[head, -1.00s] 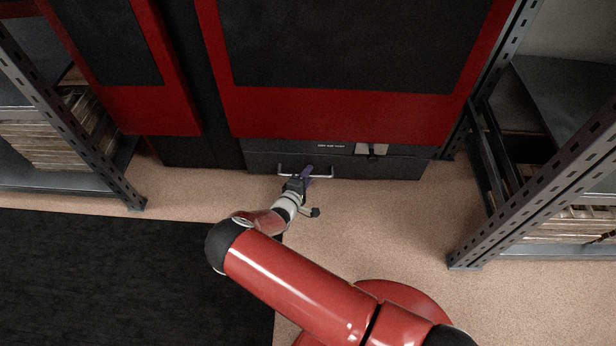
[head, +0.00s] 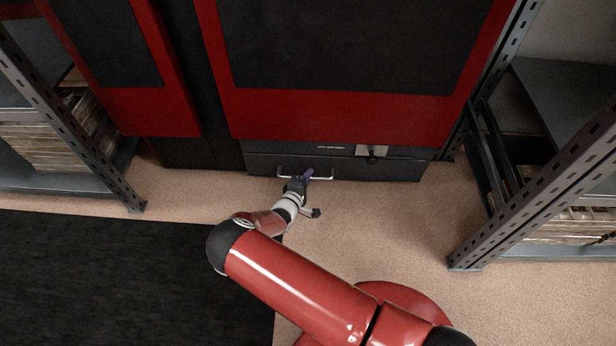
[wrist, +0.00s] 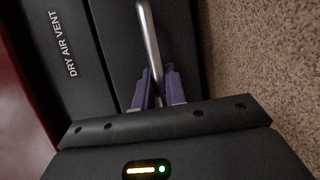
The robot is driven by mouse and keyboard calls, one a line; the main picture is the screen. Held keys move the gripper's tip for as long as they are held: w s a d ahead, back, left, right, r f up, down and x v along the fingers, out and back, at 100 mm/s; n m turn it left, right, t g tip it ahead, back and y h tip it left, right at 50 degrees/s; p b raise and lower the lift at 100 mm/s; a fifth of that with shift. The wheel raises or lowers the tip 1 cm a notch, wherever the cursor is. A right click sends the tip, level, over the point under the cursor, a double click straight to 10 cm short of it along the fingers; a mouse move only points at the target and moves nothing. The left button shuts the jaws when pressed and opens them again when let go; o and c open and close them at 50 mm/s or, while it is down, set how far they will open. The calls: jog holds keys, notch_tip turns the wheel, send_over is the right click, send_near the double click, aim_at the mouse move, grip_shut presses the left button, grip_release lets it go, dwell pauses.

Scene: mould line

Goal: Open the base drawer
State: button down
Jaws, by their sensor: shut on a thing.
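The base drawer (head: 400,167) is a dark, wide front at the bottom of the red and black machine, close to the floor. Its metal bar handle (head: 325,178) runs across the left part of the front. In the wrist view the handle (wrist: 149,40) passes between the purple fingers of my gripper (wrist: 157,88). My gripper (head: 306,178) is shut on the handle in the head view too, though the arm hides part of the contact. The drawer front looks about flush with the machine; any small gap cannot be told.
Above the drawer is a dark panel marked "DRY AIR VENT" (wrist: 62,45) with a light latch plate (head: 372,151). Metal shelving racks stand at left (head: 75,122) and right (head: 545,180). The tan floor (head: 400,225) before the drawer is clear, apart from my arm.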

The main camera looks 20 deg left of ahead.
jog(key=s+d+p, duration=0.2)
jog(key=s+p, duration=0.1)
jog(key=s, duration=0.5)
jog(key=s+d+p, duration=0.2)
jog(key=s+p, duration=0.1)
jog(key=s, duration=0.5)
jog(key=s+d+p, duration=0.2)
jog(key=s+p, duration=0.1)
jog(key=s, duration=0.6)
jog(key=shift+s, duration=0.1)
jog(key=c, duration=1.5)
grip_release()
jog(key=shift+o, duration=0.2)
